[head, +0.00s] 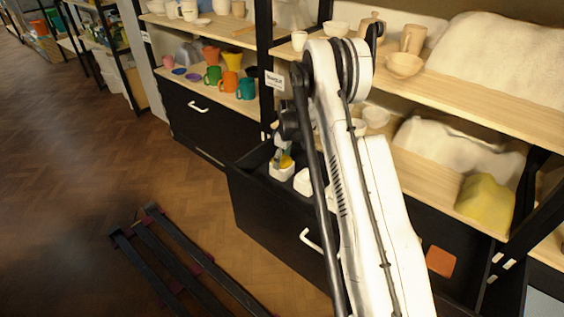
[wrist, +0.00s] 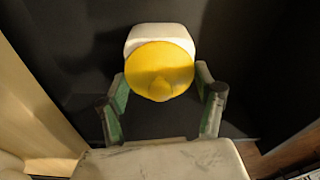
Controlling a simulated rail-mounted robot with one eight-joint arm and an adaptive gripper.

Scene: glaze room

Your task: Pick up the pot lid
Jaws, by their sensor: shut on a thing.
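The pot lid (wrist: 160,68) is a round yellow disc with a knob, seen from above in the wrist view. My gripper (wrist: 162,88) is shut on it, one green finger at each side. A white pot (wrist: 160,32) shows behind the lid's upper edge; I cannot tell whether lid and pot touch. In the head view the yellow lid (head: 286,161) is a small patch over the white pot (head: 282,172), inside the open black drawer (head: 255,190). My arm hides much of the drawer there.
Another white vessel (head: 303,181) stands in the drawer to the right of the pot. The drawer's walls lie close around my gripper. Shelves with bowls and coloured mugs (head: 230,82) are above and behind. A dark slatted frame (head: 185,260) lies on the floor.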

